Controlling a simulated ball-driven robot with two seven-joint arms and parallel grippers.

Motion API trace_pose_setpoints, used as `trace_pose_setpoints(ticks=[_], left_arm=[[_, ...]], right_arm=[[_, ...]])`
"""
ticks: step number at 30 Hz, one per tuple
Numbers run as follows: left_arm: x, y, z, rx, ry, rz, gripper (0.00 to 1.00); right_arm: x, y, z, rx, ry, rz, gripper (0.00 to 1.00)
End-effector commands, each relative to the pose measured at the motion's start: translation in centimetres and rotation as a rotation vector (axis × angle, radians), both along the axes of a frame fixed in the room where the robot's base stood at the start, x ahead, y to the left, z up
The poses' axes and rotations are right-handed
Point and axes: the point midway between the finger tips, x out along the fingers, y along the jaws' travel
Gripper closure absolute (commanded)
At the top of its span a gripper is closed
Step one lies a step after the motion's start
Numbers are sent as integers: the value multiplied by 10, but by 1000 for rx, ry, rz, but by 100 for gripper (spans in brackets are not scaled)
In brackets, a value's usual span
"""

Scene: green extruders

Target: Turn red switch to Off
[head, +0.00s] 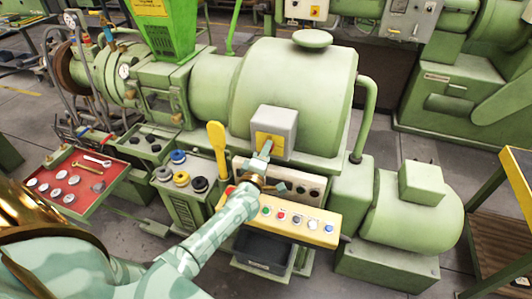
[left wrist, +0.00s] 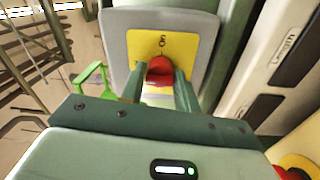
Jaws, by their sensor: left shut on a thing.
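The red switch (left wrist: 160,71) is a rounded red knob on a yellow plate (left wrist: 188,45) with dark markings above it, set in a grey box. In the head view the grey switch box (head: 285,125) is mounted on the front of the large green extruder housing. My left gripper (left wrist: 160,84) is shut on the red switch, with one finger on each side of it. In the head view this gripper (head: 262,155) reaches up to the box and hides the switch. The small lettering on the plate is too small to read fully. My right gripper is not seen.
A yellow panel with coloured buttons (head: 325,240) lies just below my left arm. A yellow lever (head: 217,145) stands to the left of the box. A red tray (head: 100,196) with round parts and tools is at the left. A green motor (head: 412,208) stands at the right.

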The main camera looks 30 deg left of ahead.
Motion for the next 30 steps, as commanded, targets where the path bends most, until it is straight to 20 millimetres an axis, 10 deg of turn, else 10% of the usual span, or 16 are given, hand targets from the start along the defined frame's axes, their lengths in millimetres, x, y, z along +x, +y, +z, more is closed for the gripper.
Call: trace_pose_setpoints(ticks=[3,4,6,17,30], left_arm=[[-1,0,-3,-1,5,0,92],[-1,0,-3,-1,5,0,60],[-1,0,-2,-1,4,1,49],[-8,-2,-2,-2,3,0,49],[-113,-26,-9,0,6,0,49]], right_arm=[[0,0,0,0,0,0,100],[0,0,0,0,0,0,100],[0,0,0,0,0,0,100],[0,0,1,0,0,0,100],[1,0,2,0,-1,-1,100]])
